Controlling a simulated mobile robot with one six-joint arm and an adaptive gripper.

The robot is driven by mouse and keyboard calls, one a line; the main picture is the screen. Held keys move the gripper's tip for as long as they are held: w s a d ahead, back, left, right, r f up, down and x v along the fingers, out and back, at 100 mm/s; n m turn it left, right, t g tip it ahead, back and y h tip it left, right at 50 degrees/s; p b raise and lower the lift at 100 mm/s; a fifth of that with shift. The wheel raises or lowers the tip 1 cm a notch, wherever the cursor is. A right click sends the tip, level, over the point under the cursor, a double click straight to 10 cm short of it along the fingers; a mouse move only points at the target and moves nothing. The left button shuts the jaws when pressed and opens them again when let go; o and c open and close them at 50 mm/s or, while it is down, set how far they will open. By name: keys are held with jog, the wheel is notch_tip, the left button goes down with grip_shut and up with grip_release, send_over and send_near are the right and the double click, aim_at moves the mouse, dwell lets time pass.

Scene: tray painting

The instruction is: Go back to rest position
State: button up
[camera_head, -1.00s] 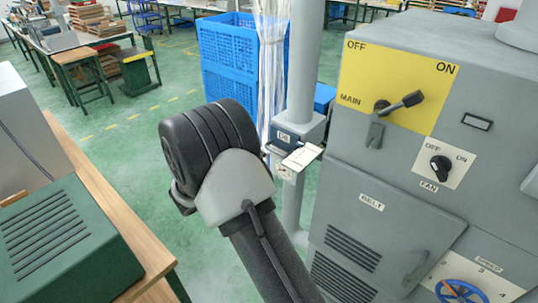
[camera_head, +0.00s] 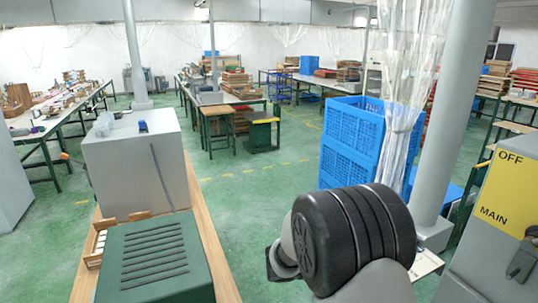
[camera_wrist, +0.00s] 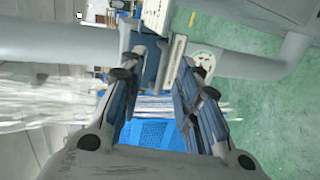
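My gripper (camera_wrist: 158,88) shows in the wrist view with its two dark fingers apart and nothing held between them. Past the fingertips are a blue-grey box (camera_wrist: 165,55) on a pole and blue crates (camera_wrist: 150,133) farther off. In the head view my arm's black, ribbed wrist joint is at the bottom, right of centre. The gripper's fingers are not visible in that view.
A grey machine with a yellow MAIN switch plate (camera_head: 507,195) stands at the right, beside a grey column (camera_head: 448,130). Blue crates (camera_head: 350,150) stand behind my arm. A wooden bench (camera_head: 207,225) with a green vented box (camera_head: 150,262) is at left. Green floor lies between.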

jog(key=s+a+r+m+g+y, duration=0.1)
jog(key=s+r+m+g+y, duration=0.15)
jog(key=s, duration=0.65)
jog(key=s+a+r+m+g+y, duration=0.1)
jog(key=s+r+y, duration=0.25)
jog(key=s, duration=0.55)
jog(key=s+a+t+y+b, duration=0.1)
jog(key=s+a+t+y, duration=0.3)
jog(key=s+a+y, duration=0.4)
jog(key=s+a, duration=0.3)
jog(key=a, duration=0.2)
jog(key=shift+s+r+t, duration=0.25)
jog(key=shift+r+t, duration=0.05)
jog(key=shift+t, duration=0.05)
jog(key=shift+d+n, duration=0.15)
jog(key=shift+n, duration=0.1)
